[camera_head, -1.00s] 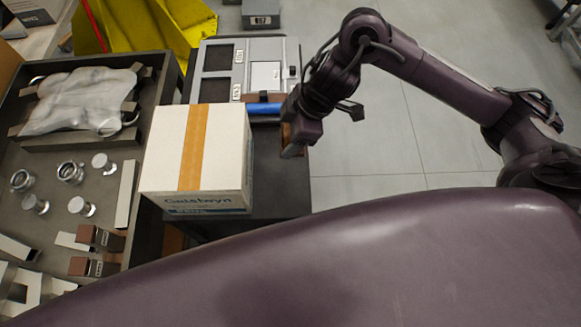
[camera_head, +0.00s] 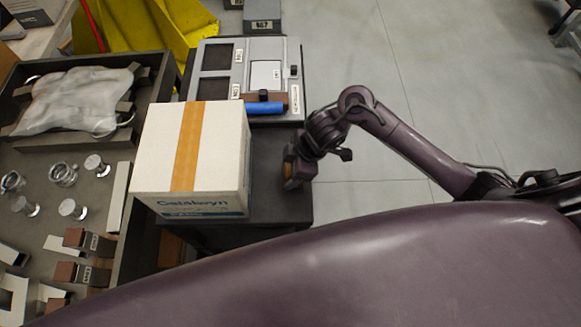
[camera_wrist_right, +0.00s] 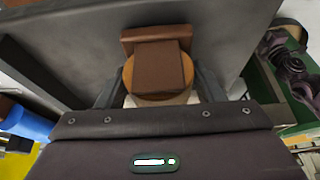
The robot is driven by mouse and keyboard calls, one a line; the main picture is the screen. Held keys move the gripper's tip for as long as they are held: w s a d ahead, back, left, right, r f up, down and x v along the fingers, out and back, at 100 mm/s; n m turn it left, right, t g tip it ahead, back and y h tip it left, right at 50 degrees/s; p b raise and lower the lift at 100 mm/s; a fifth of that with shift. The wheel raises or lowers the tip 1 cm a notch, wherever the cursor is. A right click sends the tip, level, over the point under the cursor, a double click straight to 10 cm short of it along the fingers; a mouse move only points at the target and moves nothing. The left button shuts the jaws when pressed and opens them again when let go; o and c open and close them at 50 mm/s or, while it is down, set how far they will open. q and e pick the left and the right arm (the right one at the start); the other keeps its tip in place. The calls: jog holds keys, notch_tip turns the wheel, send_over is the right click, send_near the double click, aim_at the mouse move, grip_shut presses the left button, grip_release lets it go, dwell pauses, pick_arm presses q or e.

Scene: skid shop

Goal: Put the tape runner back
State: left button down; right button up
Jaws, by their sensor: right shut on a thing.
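My right gripper (camera_head: 296,178) is over the dark stand, right of the taped carton (camera_head: 218,135). It is shut on the tape runner, a brown piece with an orange round part; a bit of it shows at the fingertips (camera_head: 290,184). In the right wrist view the tape runner (camera_wrist_right: 158,68) sits between the fingers (camera_wrist_right: 160,92), its brown part facing the camera. Whether it touches the stand I cannot tell. A grey panel (camera_head: 220,60) with dark recesses and labels lies behind the carton. My left gripper is not in view.
A blue roll (camera_head: 265,108) with a brown part lies at the panel's near edge. The dark stand top (camera_head: 265,160) is bare beside the carton. A dark tray (camera_head: 75,150) of metal parts and a plastic-wrapped item is at left. Open floor (camera_head: 370,80) is at right.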

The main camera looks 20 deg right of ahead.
jog(key=shift+f, duration=0.15)
jog(key=o, duration=0.9)
jog(key=shift+o, duration=0.2)
jog(key=p+v, duration=0.1)
jog(key=v, duration=1.1)
